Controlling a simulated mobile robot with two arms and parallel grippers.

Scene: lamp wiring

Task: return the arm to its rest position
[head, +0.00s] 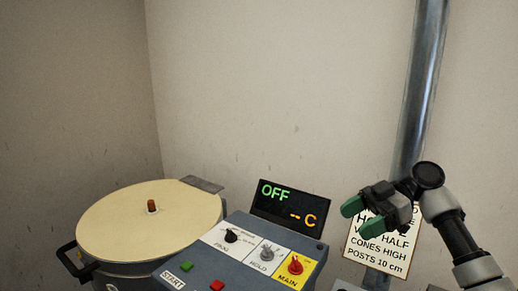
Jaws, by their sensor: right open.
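My right gripper (352,217) is in the head view at the right, on an arm that comes in from the lower right. Its two green-tipped fingers point left and are apart, with nothing between them. It is in front of the white sign and partly covers its text. My left gripper is not in the view.
A control box (196,277) with knobs, buttons and a display (290,207) reading OFF stands at the lower middle. Left of it is a round drum (110,225) with a cream lid. A metal pole (418,90) rises behind the sign (376,256).

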